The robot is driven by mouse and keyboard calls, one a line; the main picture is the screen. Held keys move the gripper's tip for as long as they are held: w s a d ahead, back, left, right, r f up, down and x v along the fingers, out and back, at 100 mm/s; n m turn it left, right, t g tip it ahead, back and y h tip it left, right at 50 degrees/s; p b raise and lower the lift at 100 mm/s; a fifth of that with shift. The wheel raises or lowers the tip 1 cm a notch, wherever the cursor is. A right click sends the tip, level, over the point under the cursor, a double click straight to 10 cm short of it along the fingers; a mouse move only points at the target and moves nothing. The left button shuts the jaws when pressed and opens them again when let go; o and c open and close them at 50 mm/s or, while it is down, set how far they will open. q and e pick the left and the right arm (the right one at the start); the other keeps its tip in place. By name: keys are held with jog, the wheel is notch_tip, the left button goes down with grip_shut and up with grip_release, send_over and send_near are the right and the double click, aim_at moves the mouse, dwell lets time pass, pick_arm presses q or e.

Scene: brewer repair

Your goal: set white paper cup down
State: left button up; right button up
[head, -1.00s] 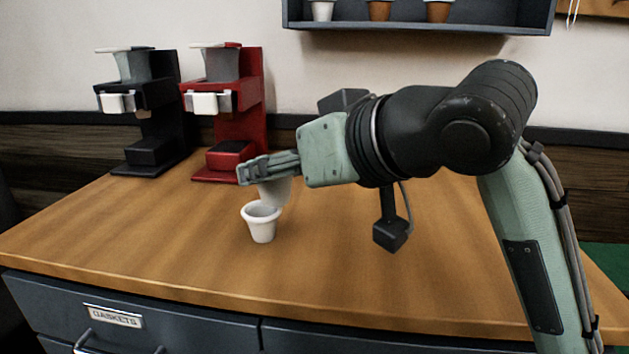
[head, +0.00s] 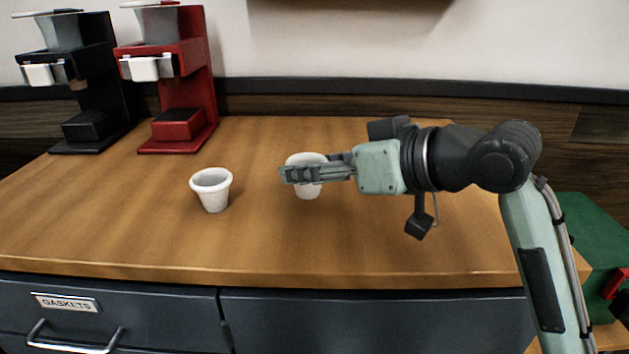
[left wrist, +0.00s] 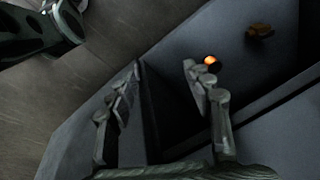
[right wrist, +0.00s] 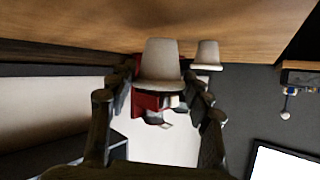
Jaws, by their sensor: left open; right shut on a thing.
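A white paper cup (head: 308,190) is upright in my right gripper (head: 288,174), whose fingers are closed around it and hide part of its side. The held cup also shows between the fingers in the right wrist view (right wrist: 160,60). Its base is close to the wooden counter (head: 350,245); I cannot tell whether it touches. A second white cup (head: 211,190) stands upright on the counter to the left, apart from the held one, and also shows in the right wrist view (right wrist: 207,54). My left gripper (left wrist: 160,75) is open and empty, away from the counter top.
A red brewer (head: 185,85) and a black brewer (head: 85,85) stand at the back left. The counter around and in front of the cups is clear. Below its front edge is a drawer labelled GASKETS (head: 110,315). A green box (head: 585,245) is at the right.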

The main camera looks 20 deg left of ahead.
aim_at(309, 191)
jog(key=shift+f, duration=1.25)
jog(key=o, duration=0.9)
pick_arm(q)
jog(key=shift+s+f, duration=0.4)
jog(key=shift+s, duration=0.15)
pick_arm(e)
jog(key=shift+o, duration=0.9)
